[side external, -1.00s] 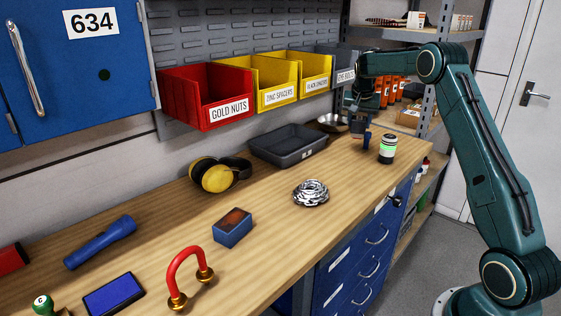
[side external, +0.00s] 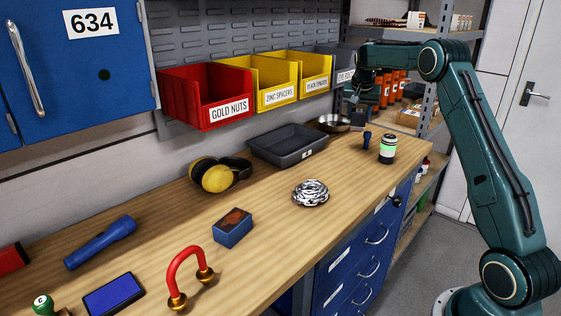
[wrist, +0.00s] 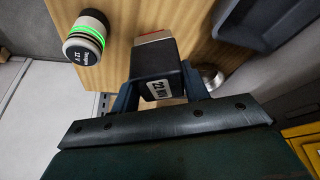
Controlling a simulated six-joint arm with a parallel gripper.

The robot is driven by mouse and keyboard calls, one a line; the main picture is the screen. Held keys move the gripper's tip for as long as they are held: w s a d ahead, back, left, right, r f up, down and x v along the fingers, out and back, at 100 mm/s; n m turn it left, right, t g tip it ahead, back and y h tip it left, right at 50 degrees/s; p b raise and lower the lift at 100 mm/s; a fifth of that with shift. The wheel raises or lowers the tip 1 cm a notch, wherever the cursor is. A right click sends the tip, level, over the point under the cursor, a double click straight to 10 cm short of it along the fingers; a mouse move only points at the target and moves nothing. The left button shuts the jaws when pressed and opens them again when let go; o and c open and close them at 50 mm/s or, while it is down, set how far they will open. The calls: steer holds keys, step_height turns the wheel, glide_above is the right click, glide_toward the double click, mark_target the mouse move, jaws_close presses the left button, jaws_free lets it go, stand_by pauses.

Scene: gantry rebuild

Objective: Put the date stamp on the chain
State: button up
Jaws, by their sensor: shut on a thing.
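My gripper (wrist: 160,90) is shut on the date stamp (wrist: 158,86), a dark block with a white date label and a red-and-white far end, between the two fingers in the wrist view. In the side view my gripper (side external: 354,104) is above the far end of the bench, near the end grey bin; the held stamp is hard to make out there. The chain (side external: 310,193) is a silver coiled heap on the middle of the bench, nearer the camera and well apart from my gripper.
A metal bowl (side external: 334,123) and grey tray (side external: 290,146) lie behind the chain. A blue box (side external: 232,229) is nearer. Bare wood surrounds the chain.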

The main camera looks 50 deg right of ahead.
steer(key=s+a+r+n+t+y, duration=0.1)
steer(key=a+r+n, duration=0.3)
steer(key=a, duration=0.6)
steer(key=s+a+r+n+y, duration=0.1)
steer(key=a+r+n, duration=0.3)
steer(key=a, duration=0.5)
steer(key=s+a+r+n+t+y, duration=0.1)
steer(key=s+a+r+n, duration=0.1)
steer(key=a+r+n, duration=0.2)
steer(key=a+r, duration=0.3)
steer(key=a, duration=0.3)
steer(key=shift+a+t+y, duration=0.3)
steer(key=shift+y, duration=0.1)
steer(key=shift+f, duration=0.1)
glide_above(312, 182)
step_height(312, 182, down, 20)
steer(key=shift+r, duration=0.1)
steer(key=o, duration=1)
